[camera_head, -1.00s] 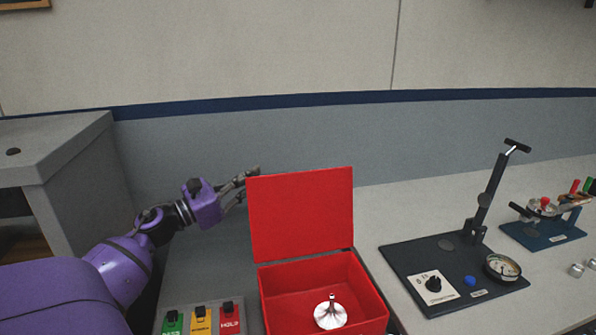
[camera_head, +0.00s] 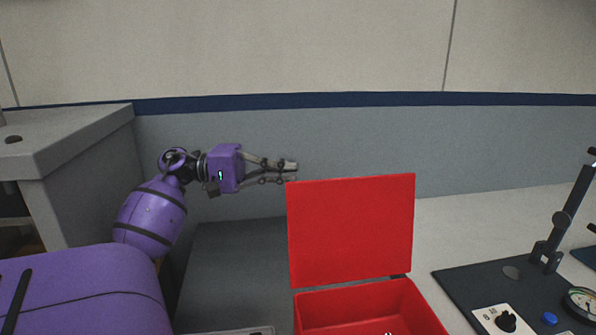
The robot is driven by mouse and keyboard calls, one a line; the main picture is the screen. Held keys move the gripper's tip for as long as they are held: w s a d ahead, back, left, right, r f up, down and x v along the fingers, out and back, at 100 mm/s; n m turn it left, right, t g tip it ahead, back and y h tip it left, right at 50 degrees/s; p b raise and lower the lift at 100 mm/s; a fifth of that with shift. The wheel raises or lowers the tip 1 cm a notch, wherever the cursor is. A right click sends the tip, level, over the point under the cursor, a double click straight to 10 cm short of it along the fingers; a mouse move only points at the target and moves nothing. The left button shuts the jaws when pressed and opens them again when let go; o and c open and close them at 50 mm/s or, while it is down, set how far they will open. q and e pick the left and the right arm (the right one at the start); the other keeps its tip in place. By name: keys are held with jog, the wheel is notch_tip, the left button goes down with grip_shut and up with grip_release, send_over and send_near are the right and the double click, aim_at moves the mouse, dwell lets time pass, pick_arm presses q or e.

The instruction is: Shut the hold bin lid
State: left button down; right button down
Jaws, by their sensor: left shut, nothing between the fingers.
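The red hold bin (camera_head: 375,312) stands at the bottom of the view, cut off by the lower edge. Its red lid (camera_head: 351,230) stands open and upright at the bin's back edge. My left gripper (camera_head: 292,172) is at the lid's upper left corner, level with or slightly above its top edge, pointing right. It is shut with nothing in it. I cannot tell whether its fingertips touch the lid or are behind it. Only a sliver of a metal part (camera_head: 388,333) shows inside the bin. My right gripper is not in view.
A dark fixture plate (camera_head: 510,290) with an upright lever (camera_head: 568,215), a dial knob, a blue button and a gauge stands on the bench at right. A grey cabinet (camera_head: 85,180) is at left. The grey surface left of the bin looks clear.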

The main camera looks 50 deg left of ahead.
pick_arm(q)
jog(key=w+d+p, duration=0.3)
jog(key=w+d, duration=0.1)
jog(key=d, duration=0.5)
jog(key=shift+r+p, duration=0.15)
jog(key=shift+p, duration=0.15)
